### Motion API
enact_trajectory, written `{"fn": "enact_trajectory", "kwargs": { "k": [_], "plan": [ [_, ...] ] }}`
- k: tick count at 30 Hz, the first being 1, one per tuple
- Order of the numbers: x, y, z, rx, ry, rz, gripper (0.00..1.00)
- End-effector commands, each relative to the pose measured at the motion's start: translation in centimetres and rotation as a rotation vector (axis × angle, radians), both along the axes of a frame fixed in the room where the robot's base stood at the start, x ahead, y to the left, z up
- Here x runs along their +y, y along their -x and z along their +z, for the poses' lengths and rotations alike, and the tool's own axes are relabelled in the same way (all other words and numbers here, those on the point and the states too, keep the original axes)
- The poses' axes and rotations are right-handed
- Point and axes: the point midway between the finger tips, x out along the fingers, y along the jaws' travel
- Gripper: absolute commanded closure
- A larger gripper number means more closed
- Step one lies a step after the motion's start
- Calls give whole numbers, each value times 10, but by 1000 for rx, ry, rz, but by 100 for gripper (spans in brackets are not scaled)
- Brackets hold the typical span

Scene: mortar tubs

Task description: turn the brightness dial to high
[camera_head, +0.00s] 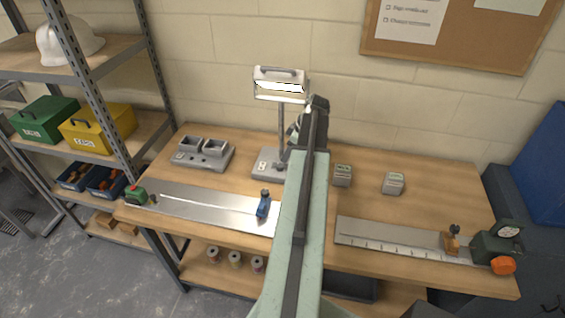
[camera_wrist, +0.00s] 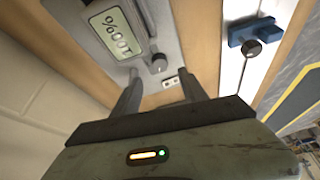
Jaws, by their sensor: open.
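The work lamp has a lit head (camera_head: 281,86) on a thin post above a grey base (camera_head: 262,162) on the bench. In the wrist view, the base's display (camera_wrist: 115,34) appears turned and reads 100%. A small dark round dial (camera_wrist: 158,63) sits below the display on the grey base. My gripper (camera_wrist: 160,78) is open, with one finger on each side of the view and the dial just beyond and between the tips. I cannot tell whether a finger touches it. In the head view my arm partly hides my gripper (camera_head: 283,158) at the lamp base.
A metal plate with a blue slider (camera_head: 263,204) lies in front of the lamp. A grey double-tub holder (camera_head: 203,153) stands to the left. Two small grey boxes (camera_head: 342,175) (camera_head: 393,183) and a ruled plate (camera_head: 390,238) are to the right. The wall is close behind.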

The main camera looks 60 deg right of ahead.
Motion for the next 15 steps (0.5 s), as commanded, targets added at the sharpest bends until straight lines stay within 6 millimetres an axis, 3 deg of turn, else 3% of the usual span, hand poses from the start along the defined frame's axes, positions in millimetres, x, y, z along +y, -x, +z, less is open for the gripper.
{"fn": "enact_trajectory", "kwargs": {
  "k": [7,15],
  "plan": [
    [0,-3,-11,0,0,1,49],
    [3,-18,-56,1,0,1,49]
  ]
}}
